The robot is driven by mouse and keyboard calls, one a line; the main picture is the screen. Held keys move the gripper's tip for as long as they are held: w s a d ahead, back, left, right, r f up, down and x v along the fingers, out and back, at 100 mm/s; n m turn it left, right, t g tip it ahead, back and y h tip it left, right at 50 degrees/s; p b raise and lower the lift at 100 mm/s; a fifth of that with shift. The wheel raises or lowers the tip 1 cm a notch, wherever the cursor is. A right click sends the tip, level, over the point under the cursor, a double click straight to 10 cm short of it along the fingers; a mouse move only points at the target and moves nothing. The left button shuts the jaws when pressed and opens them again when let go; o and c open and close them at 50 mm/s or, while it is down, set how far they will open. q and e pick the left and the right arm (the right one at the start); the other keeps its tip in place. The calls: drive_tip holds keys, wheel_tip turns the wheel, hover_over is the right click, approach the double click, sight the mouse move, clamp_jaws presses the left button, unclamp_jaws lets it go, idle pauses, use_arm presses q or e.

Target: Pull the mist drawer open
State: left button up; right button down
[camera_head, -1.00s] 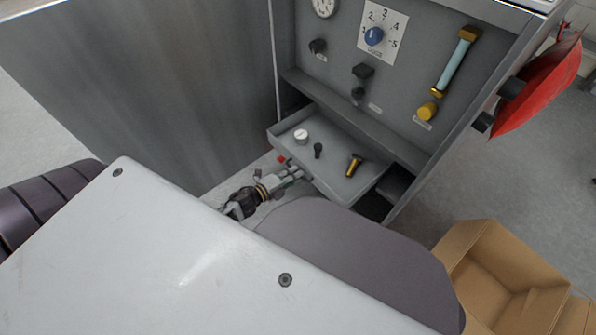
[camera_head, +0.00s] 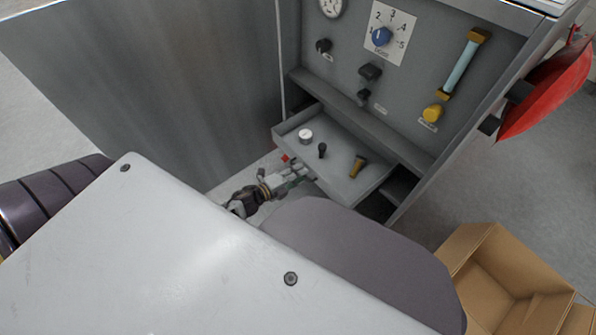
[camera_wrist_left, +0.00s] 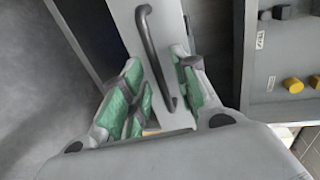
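The mist drawer (camera_head: 336,183) is a grey tray pulled partway out of the lower part of the grey cabinet. A round white gauge, a black knob and a brass fitting show on it. Its front (camera_wrist_left: 125,25) carries a black bar handle (camera_wrist_left: 152,55) in the left wrist view. My left gripper (camera_wrist_left: 160,80) is at that front, its green-padded fingers apart on either side of the handle. The handle lies nearer the right finger; firm contact cannot be told. In the head view the left gripper (camera_head: 300,174) is at the drawer's front edge. My right gripper is out of view.
The cabinet panel (camera_head: 340,72) above the drawer holds a blue dial, black knobs, a yellow knob and a tube. A red part (camera_head: 545,92) sticks out at the cabinet's right side. An open cardboard box (camera_head: 500,270) stands on the floor at lower right.

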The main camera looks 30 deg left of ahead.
use_arm(q)
drive_tip(key=v, duration=1.1)
drive_tip(key=shift+s, duration=0.4)
drive_tip(key=shift+a, duration=0.1)
drive_tip(key=shift+s, duration=0.1)
idle(0.6)
